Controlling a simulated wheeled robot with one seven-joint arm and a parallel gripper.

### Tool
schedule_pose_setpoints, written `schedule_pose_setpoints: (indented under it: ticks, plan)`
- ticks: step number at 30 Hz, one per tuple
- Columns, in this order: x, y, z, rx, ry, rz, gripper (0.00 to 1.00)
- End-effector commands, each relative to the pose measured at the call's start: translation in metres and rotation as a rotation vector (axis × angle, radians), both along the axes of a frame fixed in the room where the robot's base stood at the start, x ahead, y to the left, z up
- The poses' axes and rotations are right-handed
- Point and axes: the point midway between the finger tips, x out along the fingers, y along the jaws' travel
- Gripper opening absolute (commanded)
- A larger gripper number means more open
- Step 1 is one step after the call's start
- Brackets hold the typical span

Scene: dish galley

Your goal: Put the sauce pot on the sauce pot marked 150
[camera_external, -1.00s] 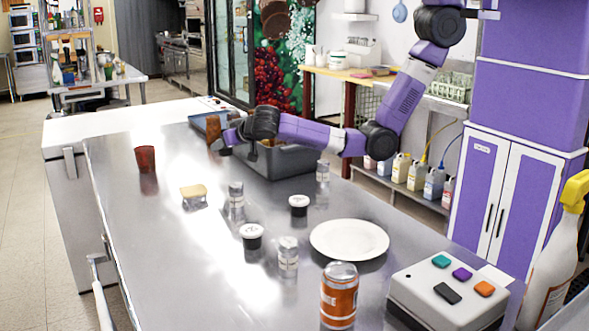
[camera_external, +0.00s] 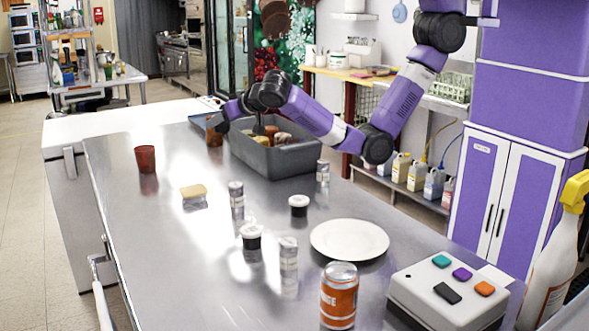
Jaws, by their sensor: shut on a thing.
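My gripper (camera_external: 224,126) is at the far end of the table, beside the left end of the grey bin. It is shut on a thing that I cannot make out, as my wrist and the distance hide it. Two small dark pots with white lids stand upright on the table: one near the middle (camera_external: 251,237), the other (camera_external: 299,205) farther back and to the right. Several small clear jars with grey lids stand near them, one at the front (camera_external: 288,254), one behind (camera_external: 236,193). No marking 150 is readable on any of them.
The grey bin (camera_external: 294,160) holds several brown and cream items. A brown cup (camera_external: 214,136) is close to my gripper. A red cup (camera_external: 146,158), a sponge (camera_external: 193,191), a white plate (camera_external: 349,239), an orange can (camera_external: 339,296) and a button box (camera_external: 448,290) are around the table.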

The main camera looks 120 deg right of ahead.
Motion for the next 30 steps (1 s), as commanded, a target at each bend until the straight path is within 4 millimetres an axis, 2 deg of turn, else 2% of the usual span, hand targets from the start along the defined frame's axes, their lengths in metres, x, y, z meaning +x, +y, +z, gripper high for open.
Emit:
schedule_pose_setpoints:
  ticks: [1,5,8,12,15,19,24,26,30]
  plan:
    - [0.007,0.028,0.002,0.000,-0.002,0.042,0.09]
    - [0.009,0.093,0.010,-0.001,-0.004,0.131,0.09]
    - [0.001,0.141,0.018,0.000,-0.004,0.193,0.09]
    - [-0.025,0.202,0.032,0.000,-0.005,0.267,0.09]
    - [-0.050,0.233,0.041,0.001,-0.005,0.304,0.09]
    - [-0.083,0.252,0.051,0.001,-0.004,0.318,0.09]
    - [-0.111,0.245,0.058,0.000,-0.002,0.282,0.09]
    - [-0.115,0.244,0.054,-0.001,0.002,0.274,0.09]
    - [-0.117,0.243,0.030,-0.002,0.007,0.273,0.09]
